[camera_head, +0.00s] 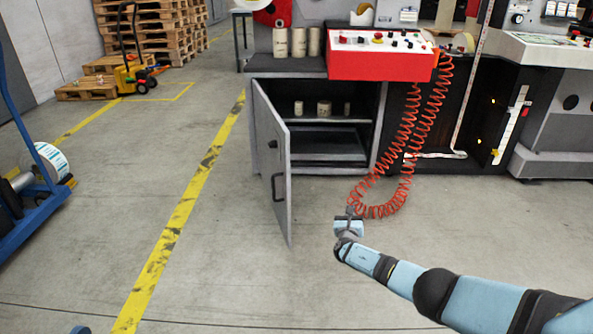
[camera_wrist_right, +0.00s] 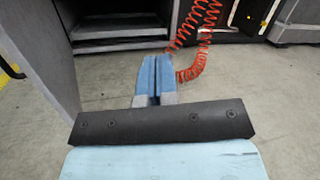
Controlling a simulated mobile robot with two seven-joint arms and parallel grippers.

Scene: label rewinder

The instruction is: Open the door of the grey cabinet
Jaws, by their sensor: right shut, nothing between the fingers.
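The grey cabinet (camera_head: 262,157) stands under the machine's worktop. Its door (camera_head: 271,160) is swung wide open, hinged at the left, and points toward me. A dark handle (camera_head: 278,187) is on the door. The shelves inside are exposed. My right gripper (camera_head: 349,212) is to the right of the door's free edge, apart from it, in front of the opening. In the right wrist view my right gripper (camera_wrist_right: 155,62) has its blue fingers together with nothing between them, and the door (camera_wrist_right: 42,50) is at the left.
A coiled red cable (camera_head: 408,140) hangs from the red control panel (camera_head: 378,65) and loops just behind my right gripper. Small rolls (camera_head: 324,108) sit on the cabinet shelf. A blue cart (camera_head: 38,212) is at the left. The floor left of the door is clear.

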